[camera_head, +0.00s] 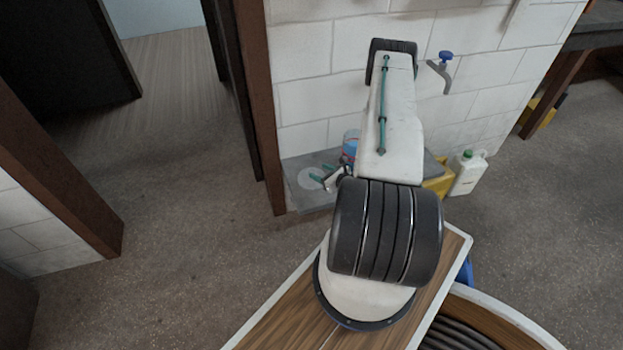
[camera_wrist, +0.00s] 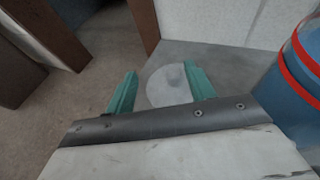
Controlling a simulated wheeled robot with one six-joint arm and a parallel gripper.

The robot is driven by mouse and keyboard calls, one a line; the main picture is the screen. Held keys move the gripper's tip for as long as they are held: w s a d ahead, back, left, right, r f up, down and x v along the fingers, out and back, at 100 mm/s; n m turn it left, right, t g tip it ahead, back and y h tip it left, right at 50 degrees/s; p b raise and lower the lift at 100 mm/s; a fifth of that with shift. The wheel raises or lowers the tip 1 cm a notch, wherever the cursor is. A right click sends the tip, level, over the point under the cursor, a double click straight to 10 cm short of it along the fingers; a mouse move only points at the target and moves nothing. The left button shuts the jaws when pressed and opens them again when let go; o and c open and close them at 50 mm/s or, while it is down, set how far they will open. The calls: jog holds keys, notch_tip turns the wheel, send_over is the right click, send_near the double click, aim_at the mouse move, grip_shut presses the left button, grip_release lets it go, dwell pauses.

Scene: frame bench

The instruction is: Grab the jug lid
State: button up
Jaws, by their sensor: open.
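A pale grey-white round lid (camera_wrist: 165,88) lies flat on the grey slab near its corner. It also shows in the head view (camera_head: 308,182), partly behind my fingers. My gripper (camera_wrist: 160,72) is open, with its two green fingers on either side of the lid in the wrist view. Nothing is held between them. I cannot tell how far above the lid the fingertips are. In the head view my gripper (camera_head: 320,173) hangs over the slab, left of my arm. A blue jug with red bands (camera_wrist: 298,70) stands close to the right of it.
The grey slab (camera_head: 292,196) sits against a white block wall, with a dark wooden post (camera_head: 262,110) at its left. A white canister with a green cap (camera_head: 467,172) and a yellow box (camera_head: 438,180) are at the right. A blue-handled tap (camera_head: 443,66) juts from the wall.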

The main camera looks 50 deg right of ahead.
aim_at(313, 172)
jog(key=f, duration=0.1)
jog(key=s+f, duration=0.1)
jog(key=f+m+h, duration=0.1)
jog(key=shift+s+d+g, duration=0.25)
jog(key=shift+s+g, duration=0.05)
jog(key=shift+s, duration=0.1)
jog(key=x, duration=0.7)
jog(key=shift+w+d, duration=0.15)
jog(key=shift+w, duration=0.05)
jog(key=c, duration=1.1)
jog(key=shift+c, duration=0.2)
